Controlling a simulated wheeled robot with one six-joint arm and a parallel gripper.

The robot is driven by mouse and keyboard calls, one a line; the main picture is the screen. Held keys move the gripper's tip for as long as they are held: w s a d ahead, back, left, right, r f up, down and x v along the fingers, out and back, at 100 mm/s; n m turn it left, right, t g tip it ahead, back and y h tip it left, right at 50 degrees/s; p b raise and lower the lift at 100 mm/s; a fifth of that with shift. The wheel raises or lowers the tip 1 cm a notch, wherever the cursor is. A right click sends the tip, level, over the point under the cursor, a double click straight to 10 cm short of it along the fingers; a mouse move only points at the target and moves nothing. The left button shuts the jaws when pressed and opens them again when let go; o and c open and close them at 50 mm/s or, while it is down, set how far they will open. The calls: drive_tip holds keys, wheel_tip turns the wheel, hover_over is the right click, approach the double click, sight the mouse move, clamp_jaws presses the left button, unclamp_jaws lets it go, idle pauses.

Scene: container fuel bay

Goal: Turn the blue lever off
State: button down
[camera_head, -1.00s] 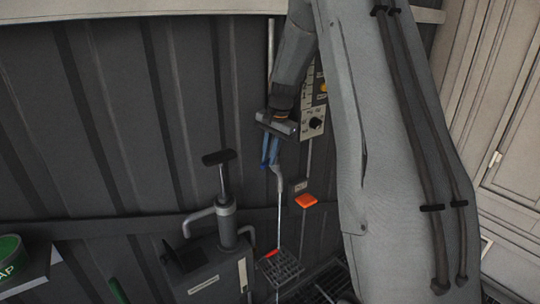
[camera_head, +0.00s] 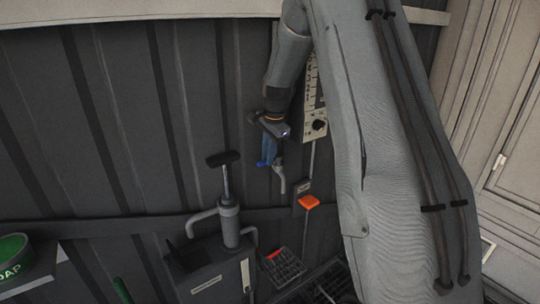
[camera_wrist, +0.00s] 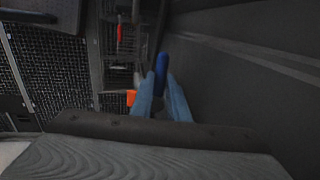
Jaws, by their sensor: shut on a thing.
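My gripper (camera_head: 268,152) hangs in front of the dark ribbed wall, just left of the control panel. In the wrist view its two light blue fingers (camera_wrist: 161,104) are shut on the dark blue lever (camera_wrist: 161,72). The lever's far end sticks out past the fingertips, and its base is hidden. In the head view the fingers cover most of the lever, and I cannot tell its exact angle there. A small grey fitting (camera_head: 280,181) shows just below the fingertips.
A panel with a black knob (camera_head: 318,125) is on the wall to the right. A grey pump with a T-handle (camera_head: 224,160) stands left, a wire basket (camera_head: 285,268) below. A green tin (camera_head: 12,258) is at the far left.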

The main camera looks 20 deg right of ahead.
drive_tip(key=shift+w+r, duration=0.1)
drive_tip(key=c, duration=1.7)
unclamp_jaws()
drive_tip(key=shift+s+d+r+b, duration=0.1)
drive_tip(key=shift+s+r+b, duration=0.2)
drive_tip(key=shift+r, duration=1)
drive_tip(key=shift+s+r+b, duration=0.2)
drive_tip(key=shift+r+b, duration=0.25)
drive_tip(key=shift+r, duration=0.8)
drive_tip(key=shift+s+d+r+b, duration=0.1)
drive_tip(key=shift+s+r+b, duration=0.2)
drive_tip(key=shift+r, duration=1)
drive_tip(key=s+a+f+n, duration=0.3)
drive_tip(key=s+a+n, duration=0.1)
drive_tip(key=s, duration=0.6)
drive_tip(key=s+a+f+n, duration=0.4)
drive_tip(key=s+a+n, duration=0.1)
drive_tip(key=s, duration=0.5)
drive_tip(key=s+a+f+n+g, duration=0.1)
drive_tip(key=s+a+f+n, duration=0.3)
drive_tip(key=s+n, duration=0.3)
drive_tip(key=shift+s+a, duration=0.15)
drive_tip(key=shift+s, duration=0.6)
drive_tip(key=shift+s+a, duration=0.15)
drive_tip(key=shift+s, duration=0.6)
